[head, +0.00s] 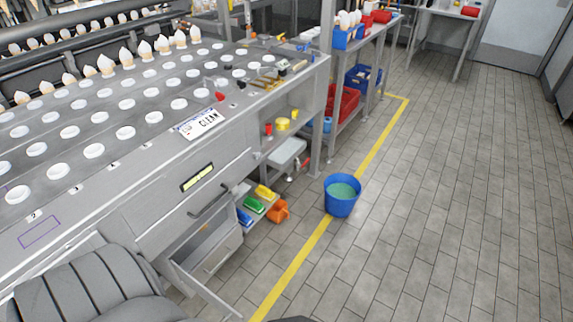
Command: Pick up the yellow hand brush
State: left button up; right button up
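A yellow item that looks like the hand brush (265,192) lies on a low shelf at the side of the grey machine. A green item of similar shape (254,204) lies just in front of it. A blue one (243,217) lies further to the left. The items are small here, so their bristles cannot be made out. Neither of my grippers is in view.
An orange jug-like item (279,211) stands at the shelf's right end. A blue bucket (343,196) with greenish liquid stands on the floor by the yellow line. An open panel (205,290) juts out low at the machine's front. The tiled floor (450,200) at right is clear.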

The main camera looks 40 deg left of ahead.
aim_at(266, 192)
jog(key=i, duration=2.7)
jog(key=u, duration=3.8)
jog(key=i, duration=1)
